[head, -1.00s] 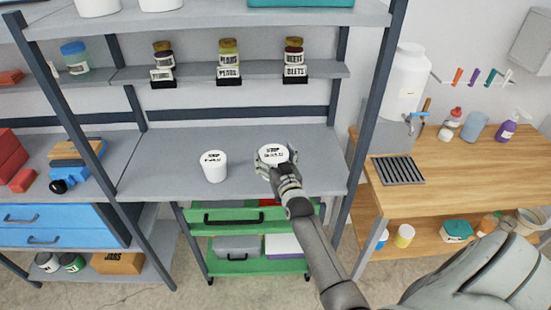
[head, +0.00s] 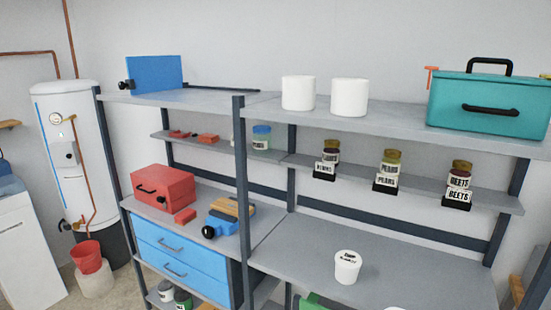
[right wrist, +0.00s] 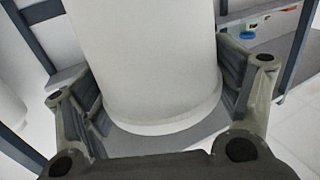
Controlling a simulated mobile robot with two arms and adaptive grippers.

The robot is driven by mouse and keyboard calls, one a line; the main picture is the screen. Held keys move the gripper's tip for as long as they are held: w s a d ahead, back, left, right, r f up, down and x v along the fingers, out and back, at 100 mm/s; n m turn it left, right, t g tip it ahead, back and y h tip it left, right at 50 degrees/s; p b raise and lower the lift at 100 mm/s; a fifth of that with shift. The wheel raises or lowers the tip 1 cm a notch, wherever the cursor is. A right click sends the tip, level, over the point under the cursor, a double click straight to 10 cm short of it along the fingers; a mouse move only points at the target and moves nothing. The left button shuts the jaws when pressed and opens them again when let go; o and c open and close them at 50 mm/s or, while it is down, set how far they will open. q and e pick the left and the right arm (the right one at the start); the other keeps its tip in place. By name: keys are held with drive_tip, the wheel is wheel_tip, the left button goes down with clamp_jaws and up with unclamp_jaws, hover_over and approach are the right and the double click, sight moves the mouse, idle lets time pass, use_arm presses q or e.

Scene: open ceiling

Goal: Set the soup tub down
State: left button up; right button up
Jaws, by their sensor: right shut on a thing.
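In the right wrist view my right gripper (right wrist: 155,95) is shut on a white soup tub (right wrist: 150,60), with a finger on each side of it. A grey surface shows close below the tub's base; I cannot tell whether they touch. Another white soup tub (head: 347,267) with a lettered lid stands upright on the grey middle shelf (head: 410,275) in the head view. A sliver of white (head: 395,308) at the bottom edge may be the held tub's lid. My left gripper is not in view.
Jars of plums, pears and beets (head: 459,182) stand on the narrow shelf above. Two white canisters (head: 349,97) and a teal toolbox (head: 490,105) are on the top shelf. A red toolbox (head: 163,187) is at left. The shelf right of the standing tub is bare.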

use_arm(q)
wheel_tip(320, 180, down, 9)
drive_tip(key=b, duration=0.7)
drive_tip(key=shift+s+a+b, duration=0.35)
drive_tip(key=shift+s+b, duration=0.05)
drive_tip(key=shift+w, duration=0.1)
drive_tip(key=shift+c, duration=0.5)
use_arm(e)
drive_tip(key=s+a+y, duration=0.1)
drive_tip(key=s+a, duration=0.4)
drive_tip(key=s, duration=0.4)
drive_tip(key=s+a+r+n+y, duration=0.1)
drive_tip(key=s+a, duration=0.5)
drive_tip(key=s, duration=0.3)
drive_tip(key=shift+s+a+n+y, duration=0.2)
drive_tip(key=shift+s+n+y, duration=0.1)
drive_tip(key=shift+s, duration=0.1)
